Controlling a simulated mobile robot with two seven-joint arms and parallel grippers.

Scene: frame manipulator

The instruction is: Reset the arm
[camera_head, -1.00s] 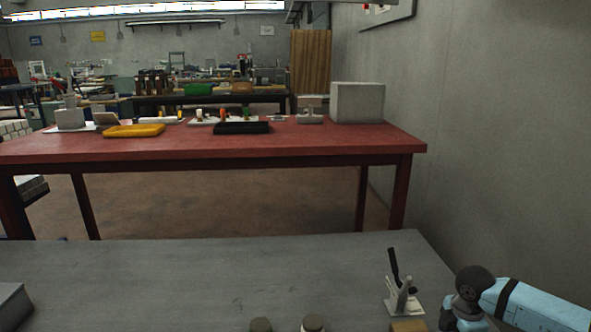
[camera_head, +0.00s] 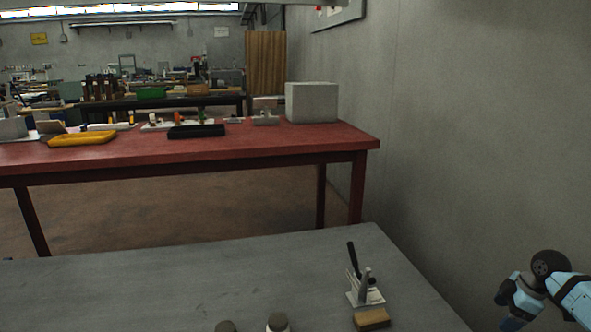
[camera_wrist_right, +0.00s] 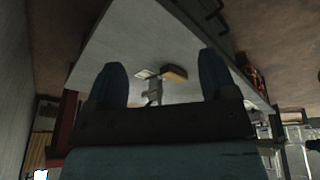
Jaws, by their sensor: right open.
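My right arm comes in from the right in the head view, over the floor beyond the right edge of the grey table (camera_head: 170,280). Its blue gripper end (camera_head: 513,318) is low in the picture and partly cut off. In the right wrist view my right gripper (camera_wrist_right: 160,72) is open, with two dark blue fingers wide apart and nothing between them. The table top (camera_wrist_right: 122,40) shows beyond the fingers, at a distance. My left gripper is in no view.
A toggle clamp with a black handle (camera_head: 365,290) and a wooden block (camera_head: 371,319) sit near the table's right side. Two round-topped items (camera_head: 278,322) stand at the front edge. A grey wall (camera_head: 480,150) rises at right. A red table (camera_head: 250,150) stands behind.

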